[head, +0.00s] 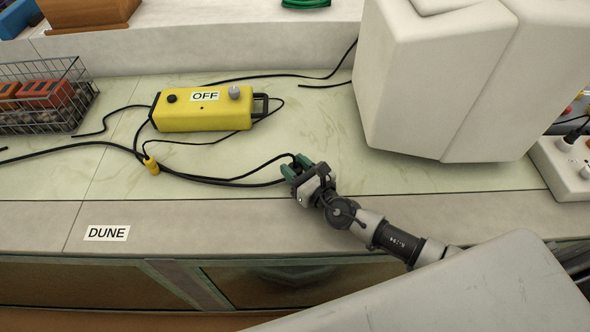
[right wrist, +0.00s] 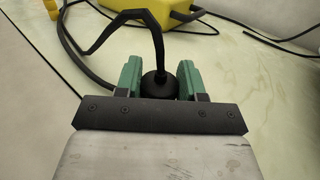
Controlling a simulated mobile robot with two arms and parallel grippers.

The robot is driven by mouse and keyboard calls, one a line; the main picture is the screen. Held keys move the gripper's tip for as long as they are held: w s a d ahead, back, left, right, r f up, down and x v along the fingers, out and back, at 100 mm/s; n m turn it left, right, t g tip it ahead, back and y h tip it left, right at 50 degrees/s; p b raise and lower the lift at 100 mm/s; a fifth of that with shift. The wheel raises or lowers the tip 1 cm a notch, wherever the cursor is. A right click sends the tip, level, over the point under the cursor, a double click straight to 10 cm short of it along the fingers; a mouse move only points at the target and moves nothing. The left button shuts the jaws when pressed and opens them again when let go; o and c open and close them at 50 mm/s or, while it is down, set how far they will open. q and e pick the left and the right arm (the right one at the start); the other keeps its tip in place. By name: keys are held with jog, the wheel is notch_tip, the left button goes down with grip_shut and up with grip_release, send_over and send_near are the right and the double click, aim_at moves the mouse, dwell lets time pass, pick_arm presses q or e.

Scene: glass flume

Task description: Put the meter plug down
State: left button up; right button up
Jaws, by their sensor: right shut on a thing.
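My right gripper (head: 292,168) is over the pale green counter, near its front edge. In the right wrist view, its two green fingers (right wrist: 160,78) are shut on a black plug (right wrist: 158,86) with a black cable coming out of it. In the head view the plug is mostly hidden by the gripper; its cable (head: 235,183) runs left along the counter. I cannot tell whether the plug touches the counter. A yellow box (head: 200,120) marked OFF, with a grey knob and a black handle, stands behind and to the left. My left gripper is not in view.
A yellow tag (head: 151,166) sits on the cables. A wire basket (head: 45,95) with orange things stands at the left. A big pale housing (head: 405,90) stands behind right, and a white power strip (head: 562,168) at the far right. A DUNE label (head: 107,233) marks the front ledge.

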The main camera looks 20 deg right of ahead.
jog(key=shift+r, duration=0.15)
jog(key=o, duration=0.5)
jog(key=shift+f, duration=0.2)
jog(key=o, duration=0.5)
jog(key=shift+c, duration=0.2)
jog(key=shift+r, duration=0.1)
jog(key=shift+r, duration=0.15)
jog(key=b+v, duration=0.2)
jog(key=v, duration=0.9)
jog(key=shift+s+d, duration=0.1)
jog(key=shift+s, duration=0.1)
jog(key=shift+s+d, duration=0.1)
jog(key=shift+s, duration=0.2)
